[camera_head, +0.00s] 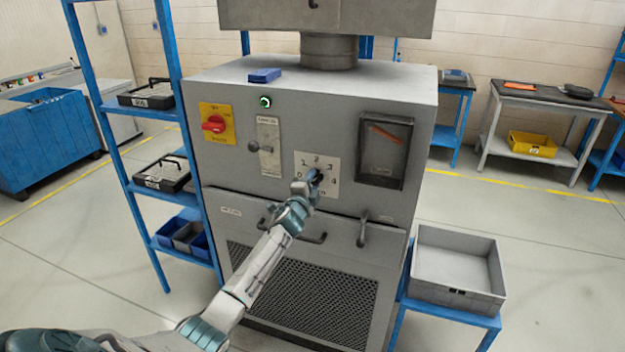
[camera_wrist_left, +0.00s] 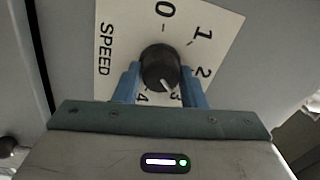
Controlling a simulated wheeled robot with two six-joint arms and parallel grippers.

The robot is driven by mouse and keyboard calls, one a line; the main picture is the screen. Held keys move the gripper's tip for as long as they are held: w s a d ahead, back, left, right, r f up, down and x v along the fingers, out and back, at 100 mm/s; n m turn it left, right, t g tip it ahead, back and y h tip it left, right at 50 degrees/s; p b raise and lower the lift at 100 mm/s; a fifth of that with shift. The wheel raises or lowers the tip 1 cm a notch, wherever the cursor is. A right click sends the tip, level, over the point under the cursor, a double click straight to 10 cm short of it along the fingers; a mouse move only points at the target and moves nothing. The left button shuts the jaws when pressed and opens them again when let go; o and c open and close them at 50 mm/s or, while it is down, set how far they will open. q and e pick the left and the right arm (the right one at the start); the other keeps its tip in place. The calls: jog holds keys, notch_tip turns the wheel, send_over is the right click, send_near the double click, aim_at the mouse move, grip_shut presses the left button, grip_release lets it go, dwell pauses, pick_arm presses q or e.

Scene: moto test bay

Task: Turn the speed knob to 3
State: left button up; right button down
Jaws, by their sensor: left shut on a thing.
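The speed knob (camera_wrist_left: 160,66) is round and black, on a white dial plate (camera_wrist_left: 112,40) marked SPEED with the numbers 0 to 4. Its white pointer line points down and slightly right in the left wrist view, toward the 3. My left gripper (camera_wrist_left: 161,90) has its two blue fingers on either side of the knob and is shut on it. In the head view my left gripper (camera_head: 312,180) is at the dial plate (camera_head: 330,165) on the grey machine's front and hides most of the knob. My right gripper is not in view.
The grey machine (camera_head: 228,120) also carries a red switch on a yellow plate (camera_head: 214,123), a lever slot plate (camera_head: 268,147), a gauge (camera_head: 384,151) and a green light (camera_head: 265,101). A blue shelf (camera_head: 150,110) stands at left; a grey tray (camera_head: 455,285) sits at right.

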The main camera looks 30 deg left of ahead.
pick_arm(q)
jog(key=shift+m, duration=0.7)
jog(key=o, duration=1)
jog(key=shift+b+v, duration=1)
jog(key=shift+v, duration=4.4)
